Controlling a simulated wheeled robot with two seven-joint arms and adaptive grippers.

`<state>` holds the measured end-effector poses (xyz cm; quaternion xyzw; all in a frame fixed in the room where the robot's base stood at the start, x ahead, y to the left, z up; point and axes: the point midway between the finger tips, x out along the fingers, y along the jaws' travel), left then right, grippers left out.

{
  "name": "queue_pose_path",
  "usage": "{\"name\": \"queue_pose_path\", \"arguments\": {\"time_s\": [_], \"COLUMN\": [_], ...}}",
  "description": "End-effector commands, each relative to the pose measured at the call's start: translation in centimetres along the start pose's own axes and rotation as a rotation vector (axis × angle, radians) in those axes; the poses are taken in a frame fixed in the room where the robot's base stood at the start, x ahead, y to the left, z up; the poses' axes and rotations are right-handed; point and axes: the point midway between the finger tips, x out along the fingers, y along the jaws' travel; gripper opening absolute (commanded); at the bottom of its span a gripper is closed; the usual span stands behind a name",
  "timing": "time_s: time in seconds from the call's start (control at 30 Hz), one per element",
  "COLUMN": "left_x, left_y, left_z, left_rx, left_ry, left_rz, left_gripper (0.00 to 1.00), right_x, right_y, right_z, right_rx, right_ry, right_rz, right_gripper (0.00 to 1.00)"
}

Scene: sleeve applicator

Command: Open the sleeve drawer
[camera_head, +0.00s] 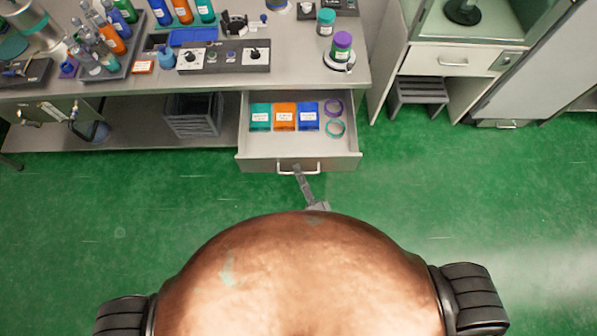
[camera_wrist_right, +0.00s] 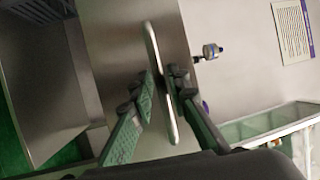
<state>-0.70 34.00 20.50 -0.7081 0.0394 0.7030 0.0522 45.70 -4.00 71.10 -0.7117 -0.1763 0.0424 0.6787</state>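The sleeve drawer (camera_head: 300,159) is pulled out from under the bench in the head view. My right gripper (camera_head: 299,172) is at the bar handle (camera_head: 313,171) on the drawer front. In the right wrist view its fingers (camera_wrist_right: 164,82) lie close on both sides of the handle (camera_wrist_right: 153,44) and appear shut on it. My left gripper is not in view.
The bench top (camera_head: 300,82) above the drawer carries bottles, a blue tray (camera_head: 193,35) and a control panel (camera_head: 222,56). A grey crate (camera_head: 194,115) stands on the lower shelf left of the drawer. A stool (camera_head: 420,92) stands at the right. The green floor around the drawer is clear.

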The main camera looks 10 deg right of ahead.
Motion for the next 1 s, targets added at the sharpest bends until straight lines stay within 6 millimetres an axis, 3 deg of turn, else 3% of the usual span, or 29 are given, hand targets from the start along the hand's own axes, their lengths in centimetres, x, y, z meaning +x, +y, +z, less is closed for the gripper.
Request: {"name": "queue_pose_path", "arguments": {"time_s": [0.23, 0.5, 0.7, 1.0], "left_x": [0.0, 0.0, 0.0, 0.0], "left_y": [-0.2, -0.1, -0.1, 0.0], "left_z": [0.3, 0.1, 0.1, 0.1], "left_rx": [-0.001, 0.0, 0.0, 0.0], "left_ry": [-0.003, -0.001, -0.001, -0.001], "left_rz": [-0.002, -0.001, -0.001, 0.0], "left_gripper": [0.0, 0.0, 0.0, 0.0], "right_x": [-0.7, -5.0, -7.1, -7.5], "right_y": [0.0, 0.1, 0.0, 0.0], "right_z": [0.1, 0.1, 0.0, 0.0], "right_rx": [0.0, 0.0, 0.001, 0.0], "right_ry": [-0.001, -0.002, 0.0, 0.0], "right_rz": [0.001, 0.004, 0.001, 0.0], "right_gripper": [0.16, 0.16, 0.16, 0.16]}}
